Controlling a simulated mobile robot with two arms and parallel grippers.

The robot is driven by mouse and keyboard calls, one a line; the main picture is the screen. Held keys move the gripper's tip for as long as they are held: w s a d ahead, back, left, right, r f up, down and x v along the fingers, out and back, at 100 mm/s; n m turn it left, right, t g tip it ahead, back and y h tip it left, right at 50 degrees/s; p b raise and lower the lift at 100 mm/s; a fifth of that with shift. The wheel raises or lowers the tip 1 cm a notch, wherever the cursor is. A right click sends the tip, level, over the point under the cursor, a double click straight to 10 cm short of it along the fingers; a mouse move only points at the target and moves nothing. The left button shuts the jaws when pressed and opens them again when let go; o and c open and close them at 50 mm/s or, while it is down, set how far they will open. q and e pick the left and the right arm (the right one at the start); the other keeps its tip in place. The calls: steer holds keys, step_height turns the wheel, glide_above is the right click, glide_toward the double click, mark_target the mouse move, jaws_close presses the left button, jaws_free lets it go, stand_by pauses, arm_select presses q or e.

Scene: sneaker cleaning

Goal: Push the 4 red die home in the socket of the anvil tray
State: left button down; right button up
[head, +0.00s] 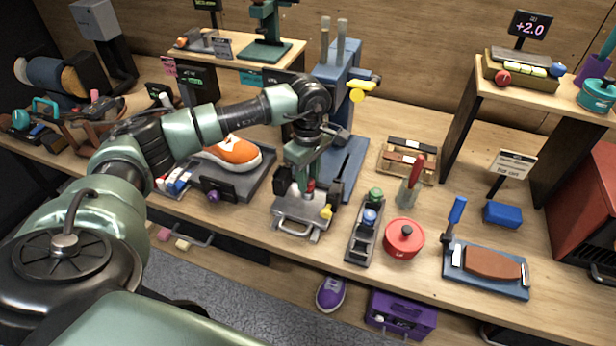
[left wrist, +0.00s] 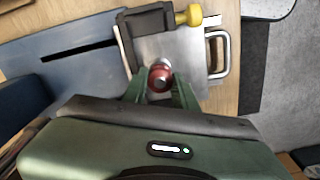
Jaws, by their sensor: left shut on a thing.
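The red die (head: 309,184) is held upright between the fingers of my left gripper (head: 308,188), over the metal anvil tray (head: 292,226). In the left wrist view the red die (left wrist: 160,76) shows its round end between the green fingers, with the bare tray plate (left wrist: 185,55) around it. The tray has a front handle (left wrist: 222,50) and a yellow knob (left wrist: 190,15) at one side. The socket is hidden under the die and fingers, so I cannot tell how deep the die sits. My right gripper is not in view.
A blue press (head: 343,155) stands behind the tray. A dark rack (head: 363,245) with green and blue dies is to the right, beside a red pot (head: 404,240). An orange sneaker (head: 235,152) lies on a mat to the left. The bench's front edge is close to the tray.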

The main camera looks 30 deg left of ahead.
arm_select(q)
steer(key=shift+f, duration=0.25)
steer(key=c, duration=1)
jaws_free()
steer(key=shift+c, duration=0.2)
step_height(320, 180, up, 7)
steer(key=shift+f+b, duration=0.1)
steer(key=shift+b, duration=0.9)
steer(key=shift+r, duration=0.55)
steer(key=shift+s, duration=0.1)
